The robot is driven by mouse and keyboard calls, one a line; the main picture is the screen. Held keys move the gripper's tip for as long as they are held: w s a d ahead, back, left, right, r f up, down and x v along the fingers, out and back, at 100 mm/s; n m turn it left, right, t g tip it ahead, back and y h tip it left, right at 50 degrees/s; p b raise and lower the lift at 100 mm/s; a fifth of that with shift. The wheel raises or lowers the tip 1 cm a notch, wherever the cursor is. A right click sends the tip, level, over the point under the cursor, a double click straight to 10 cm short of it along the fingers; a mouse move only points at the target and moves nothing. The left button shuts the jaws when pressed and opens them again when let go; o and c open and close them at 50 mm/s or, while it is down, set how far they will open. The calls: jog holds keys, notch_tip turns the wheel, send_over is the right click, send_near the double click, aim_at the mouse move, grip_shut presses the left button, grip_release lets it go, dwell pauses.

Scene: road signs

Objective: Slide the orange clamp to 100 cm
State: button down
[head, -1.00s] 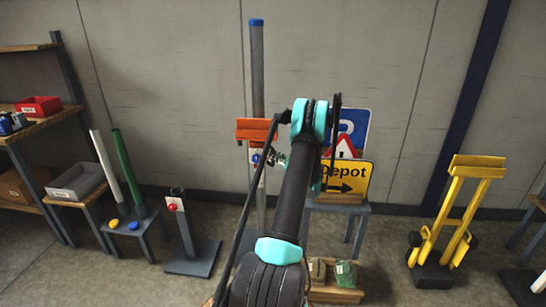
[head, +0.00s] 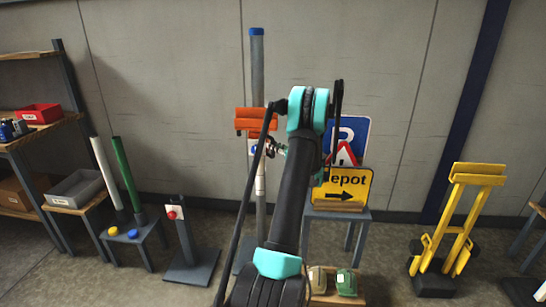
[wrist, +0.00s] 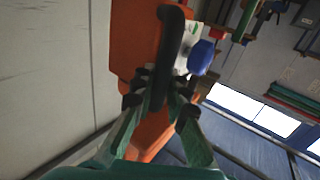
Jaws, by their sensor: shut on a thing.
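The orange clamp (head: 256,113) sits around the upper part of a grey upright post (head: 257,70) with a blue cap. In the wrist view the clamp (wrist: 135,40) fills the middle left, with a black handle (wrist: 170,45) and a blue knob (wrist: 201,56) on it. My gripper (wrist: 160,88) is shut on the black handle. In the head view my gripper (head: 271,148) is just below and right of the clamp, partly hidden by my arm. Pale marks (head: 260,185) show on the post below the clamp; no figures can be read.
A yellow arrow sign (head: 345,187) and blue sign (head: 352,130) stand on a stool right of the post. A red-button stand (head: 175,214) and stool with tubes (head: 130,236) are left. A yellow frame (head: 460,215) is far right. The wall is close behind.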

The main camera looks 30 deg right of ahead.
jog(key=shift+r, duration=0.5)
jog(key=c, duration=1.5)
grip_release()
jog(key=shift+s+f, duration=0.1)
jog(key=v, duration=1.2)
